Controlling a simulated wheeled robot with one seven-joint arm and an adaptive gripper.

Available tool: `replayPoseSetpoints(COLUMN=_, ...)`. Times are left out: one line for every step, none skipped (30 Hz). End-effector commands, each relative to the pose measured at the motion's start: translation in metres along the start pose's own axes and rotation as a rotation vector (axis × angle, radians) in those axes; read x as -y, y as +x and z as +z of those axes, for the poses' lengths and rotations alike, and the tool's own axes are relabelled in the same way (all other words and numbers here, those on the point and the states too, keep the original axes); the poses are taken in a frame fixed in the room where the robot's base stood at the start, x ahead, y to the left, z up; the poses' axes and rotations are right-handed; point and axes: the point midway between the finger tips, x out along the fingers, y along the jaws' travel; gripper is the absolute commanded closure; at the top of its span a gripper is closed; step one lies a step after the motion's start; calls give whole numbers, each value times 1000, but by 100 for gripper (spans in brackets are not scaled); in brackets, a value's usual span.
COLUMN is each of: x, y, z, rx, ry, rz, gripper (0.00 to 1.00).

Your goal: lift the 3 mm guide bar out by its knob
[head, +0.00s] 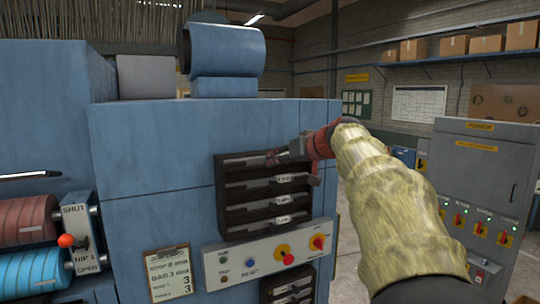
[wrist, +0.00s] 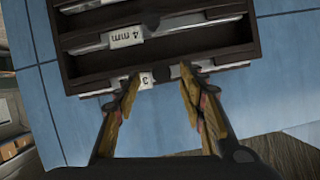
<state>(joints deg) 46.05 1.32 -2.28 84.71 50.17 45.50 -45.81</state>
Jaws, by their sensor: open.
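The 3 mm guide bar (wrist: 147,80) sits in the end slot of a dark rack (wrist: 85,80). Its label appears upside down in the wrist view, with "3" readable and the rest partly hidden by a finger. A dark rounded knob (wrist: 181,71) shows close to the tip of the right finger. In the head view the bar (head: 240,160) is in the top slot of the rack, and its knob is hard to make out. My gripper (wrist: 160,84) is open, its two fingers apart at the bar's front. I cannot tell whether either finger touches the knob.
The 4 mm bar (wrist: 124,38) lies in the neighbouring slot, with further labelled bars below it in the head view. Under the rack is a control panel (head: 265,256) with buttons and switches. A card (head: 170,273) reading "BAR 3" hangs at left. A grey power cabinet (head: 480,190) stands at right.

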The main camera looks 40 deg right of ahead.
Motion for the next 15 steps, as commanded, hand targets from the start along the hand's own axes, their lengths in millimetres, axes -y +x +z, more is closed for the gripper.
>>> replayPoseSetpoints(x=1, y=6, z=-1, rx=2, ry=1, rz=-2, gripper=59)
replayPoseSetpoints(x=1, y=8, z=0, rx=1, ry=1, rz=-1, gripper=59)
replayPoseSetpoints(x=0, y=10, z=0, rx=1, ry=1, rz=0, gripper=59)
replayPoseSetpoints(x=0, y=12, z=0, rx=1, ry=1, rz=0, gripper=59)
replayPoseSetpoints(x=0, y=12, z=0, rx=0, ry=1, rz=0, gripper=59)
replayPoseSetpoints(x=0, y=13, z=0, rx=0, ry=1, rz=0, gripper=59)
replayPoseSetpoints(x=0, y=13, z=1, rx=0, ry=1, rz=0, gripper=59)
replayPoseSetpoints(x=0, y=13, z=1, rx=0, ry=1, rz=0, gripper=59)
replayPoseSetpoints(x=0, y=13, z=1, rx=0, ry=1, rz=0, gripper=59)
replayPoseSetpoints(x=0, y=13, z=1, rx=0, ry=1, rz=0, gripper=59)
replayPoseSetpoints(x=0, y=13, z=1, rx=0, ry=1, rz=0, gripper=59)
replayPoseSetpoints(x=0, y=13, z=1, rx=0, ry=1, rz=0, gripper=61)
replayPoseSetpoints(x=0, y=13, z=1, rx=0, ry=1, rz=0, gripper=63)
replayPoseSetpoints(x=0, y=13, z=1, rx=0, ry=1, rz=0, gripper=64)
replayPoseSetpoints(x=0, y=13, z=1, rx=0, ry=1, rz=0, gripper=67)
